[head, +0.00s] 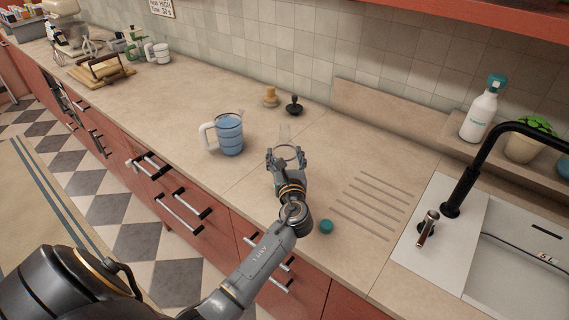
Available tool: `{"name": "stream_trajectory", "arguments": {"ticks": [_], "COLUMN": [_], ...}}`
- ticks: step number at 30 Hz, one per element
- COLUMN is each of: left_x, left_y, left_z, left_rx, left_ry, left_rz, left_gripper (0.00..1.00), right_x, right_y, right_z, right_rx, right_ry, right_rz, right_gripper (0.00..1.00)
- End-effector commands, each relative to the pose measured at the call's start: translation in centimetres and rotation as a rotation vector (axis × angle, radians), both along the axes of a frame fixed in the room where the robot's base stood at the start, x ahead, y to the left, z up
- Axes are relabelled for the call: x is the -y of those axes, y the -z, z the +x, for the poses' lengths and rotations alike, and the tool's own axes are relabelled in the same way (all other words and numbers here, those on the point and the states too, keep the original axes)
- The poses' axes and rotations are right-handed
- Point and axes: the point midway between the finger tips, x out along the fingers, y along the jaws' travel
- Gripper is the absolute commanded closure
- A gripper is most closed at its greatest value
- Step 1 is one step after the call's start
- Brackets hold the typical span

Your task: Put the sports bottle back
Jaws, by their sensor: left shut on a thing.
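My left gripper (287,157) is over the counter, right of the blue jug. It is shut on a pale, see-through thing (285,132), whose narrow upper part shows just beyond the fingers. The fingers hide most of it, so I cannot tell for sure that it is the sports bottle, or whether it touches the counter. My right gripper is not in view.
A blue jug (230,136) with a white handle stands left of the gripper. A teal cap (326,227) lies near the front. A wooden stopper (270,97) and a black tamper-like piece (294,106) stand behind. A spray bottle (478,115) and sink (520,262) are right.

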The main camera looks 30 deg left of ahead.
Motion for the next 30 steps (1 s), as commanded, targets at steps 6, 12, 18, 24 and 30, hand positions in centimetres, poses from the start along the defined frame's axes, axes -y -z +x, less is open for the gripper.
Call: {"name": "stream_trajectory", "arguments": {"ticks": [6,12,18,24,30], "left_x": [-0.2,-0.2,-0.2,-0.2,-0.2], "left_y": [2.9,3.2,3.6,3.6,3.6], "left_z": [0.0,0.0,0.0,0.0,0.0], "left_rx": [-0.006,-0.001,-0.002,-0.002,-0.002], "left_ry": [-0.001,-0.001,-0.001,-0.001,-0.001], "left_rz": [0.002,0.000,0.001,0.001,0.001], "left_gripper": [0.70,0.70,0.70,0.13,0.13], "right_x": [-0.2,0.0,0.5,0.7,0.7], "right_y": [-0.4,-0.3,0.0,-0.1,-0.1], "right_z": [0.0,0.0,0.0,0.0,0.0], "right_rx": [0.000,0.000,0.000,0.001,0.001], "right_ry": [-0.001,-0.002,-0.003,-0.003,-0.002], "right_rz": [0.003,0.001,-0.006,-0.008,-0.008], "right_gripper": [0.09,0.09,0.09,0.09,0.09]}}
